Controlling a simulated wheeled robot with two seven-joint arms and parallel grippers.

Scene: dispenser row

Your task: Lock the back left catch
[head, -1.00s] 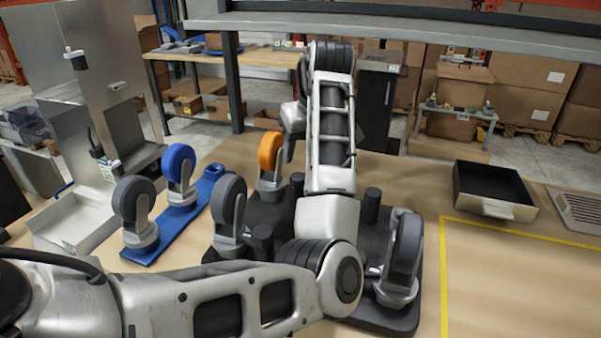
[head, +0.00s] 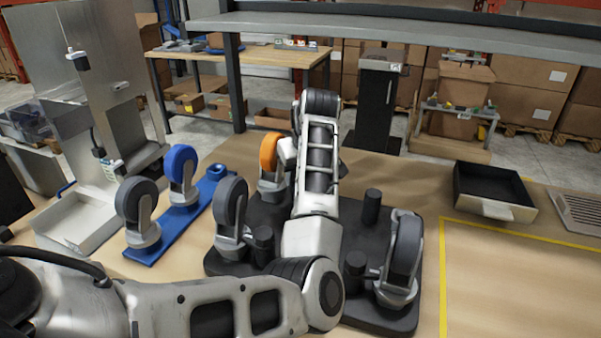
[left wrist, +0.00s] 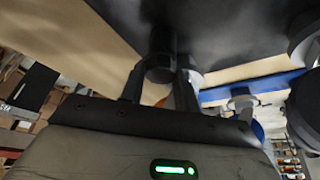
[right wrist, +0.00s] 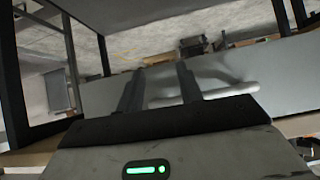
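A black base plate (head: 345,215) carries upturned casters and short black posts. The back left caster (head: 269,158) has an orange wheel and a grey fork; my left forearm stands just right of it. Its catch cannot be made out. My left gripper's fingers are hidden in the head view. In the left wrist view my left gripper (left wrist: 160,68) has its fingers apart, near a black post (left wrist: 161,45) and a grey caster part (left wrist: 191,72); contact cannot be told. My right gripper (right wrist: 159,76) is open with nothing between its fingers.
Grey-wheeled casters stand front left (head: 230,208) and front right (head: 402,258) on the plate. A blue plate (head: 207,196) with casters lies to the left. A black open drawer (head: 492,190) and yellow-taped bench area (head: 520,275) are right. A grey shelf (head: 420,32) spans above.

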